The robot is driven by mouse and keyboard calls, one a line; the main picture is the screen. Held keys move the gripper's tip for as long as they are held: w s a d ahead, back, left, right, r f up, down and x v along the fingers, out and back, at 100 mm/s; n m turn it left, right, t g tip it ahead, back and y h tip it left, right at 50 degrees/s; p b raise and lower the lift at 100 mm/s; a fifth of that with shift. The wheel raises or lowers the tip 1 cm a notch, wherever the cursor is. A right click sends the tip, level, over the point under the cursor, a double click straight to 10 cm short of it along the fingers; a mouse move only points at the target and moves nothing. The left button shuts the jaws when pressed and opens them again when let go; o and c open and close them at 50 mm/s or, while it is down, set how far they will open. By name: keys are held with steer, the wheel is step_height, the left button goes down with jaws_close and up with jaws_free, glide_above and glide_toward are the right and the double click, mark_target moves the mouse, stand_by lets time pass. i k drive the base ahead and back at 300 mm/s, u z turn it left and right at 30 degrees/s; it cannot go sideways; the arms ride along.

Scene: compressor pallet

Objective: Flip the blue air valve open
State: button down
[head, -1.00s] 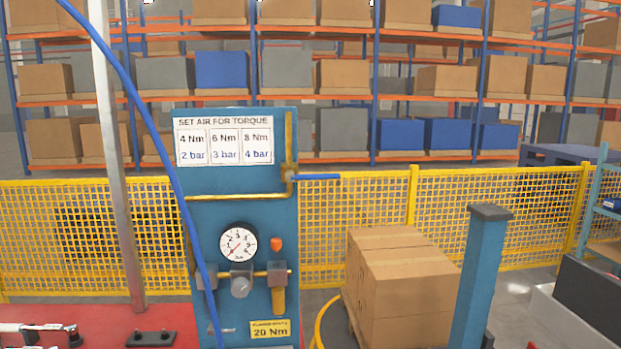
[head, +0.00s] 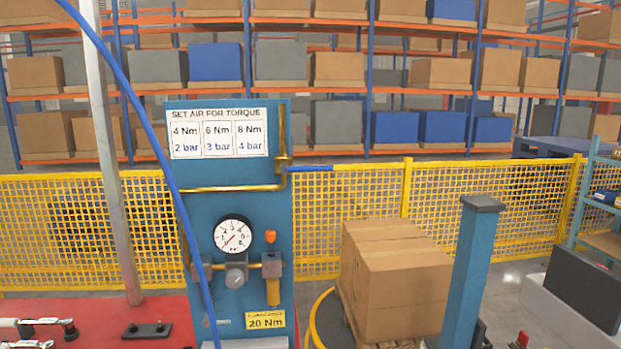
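The blue air valve lever (head: 310,168) sticks out level to the right from a brass valve body (head: 283,165) on the blue panel (head: 200,205). The brass pipe (head: 283,125) runs upright there, so the lever lies across it. The lever reaches past the panel's right edge, in front of the yellow mesh fence. My gripper is not in view.
The panel carries a pressure gauge (head: 233,236), its needle at the lower left, and a regulator knob (head: 237,278). A blue hose (head: 150,130) crosses in front of its left side. A blue post (head: 470,265) and stacked cartons (head: 395,285) stand to the right.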

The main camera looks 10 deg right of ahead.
mark_target(283, 168)
steer(key=u, duration=0.2)
steer(key=k, duration=0.6)
steer(key=u, duration=0.6)
steer(key=k, duration=0.75)
steer(key=u, duration=0.55)
steer(key=i, duration=1.85)
steer(key=z, duration=0.55)
